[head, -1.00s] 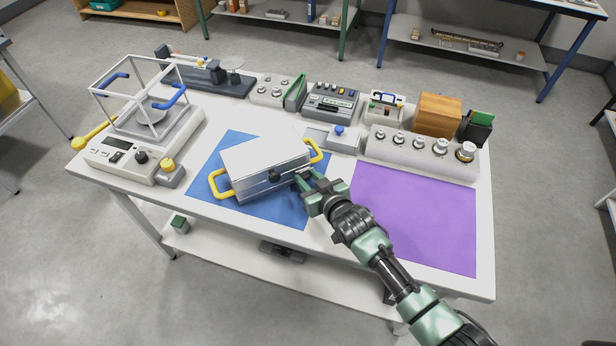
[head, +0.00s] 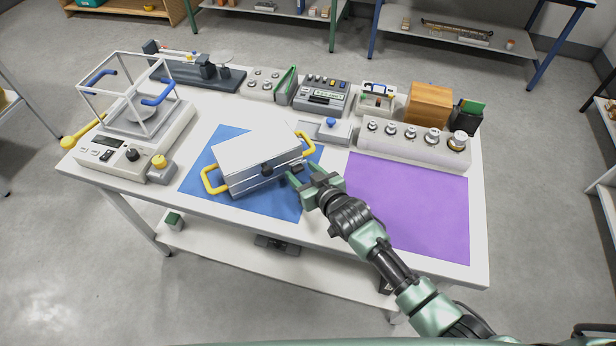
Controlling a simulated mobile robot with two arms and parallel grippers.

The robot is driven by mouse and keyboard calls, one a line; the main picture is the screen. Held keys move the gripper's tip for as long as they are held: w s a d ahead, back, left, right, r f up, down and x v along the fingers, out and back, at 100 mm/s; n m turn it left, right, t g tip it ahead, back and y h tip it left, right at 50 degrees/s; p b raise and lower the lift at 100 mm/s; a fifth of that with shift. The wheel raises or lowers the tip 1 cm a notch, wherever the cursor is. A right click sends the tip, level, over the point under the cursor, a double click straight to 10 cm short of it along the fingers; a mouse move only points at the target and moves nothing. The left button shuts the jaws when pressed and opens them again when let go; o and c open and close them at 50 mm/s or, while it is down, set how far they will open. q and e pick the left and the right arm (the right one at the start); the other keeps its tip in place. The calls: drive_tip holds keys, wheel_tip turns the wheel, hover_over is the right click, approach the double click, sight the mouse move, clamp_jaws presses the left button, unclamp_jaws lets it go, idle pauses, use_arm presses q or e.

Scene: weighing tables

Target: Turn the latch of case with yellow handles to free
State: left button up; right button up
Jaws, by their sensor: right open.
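The silver case (head: 255,152) with yellow handles lies on the blue mat (head: 285,205), set at a slant. One yellow handle (head: 211,182) is at its left end and the other (head: 307,144) at its right end. The dark latch knob (head: 266,170) is on the case's front face. The lid looks shut; the latch's exact angle is too small to tell. My right gripper (head: 293,174) is open and empty, just right of the latch and in front of the case's right end, apart from the latch. My left gripper is not in view.
A balance with a clear-framed box (head: 135,120) stands at the left. The purple mat (head: 410,205) at the right is bare apart from my arm at its edge. A row of weights (head: 415,150), a wooden box (head: 428,104) and instruments line the back.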

drive_tip(key=v, duration=0.7)
idle(0.3)
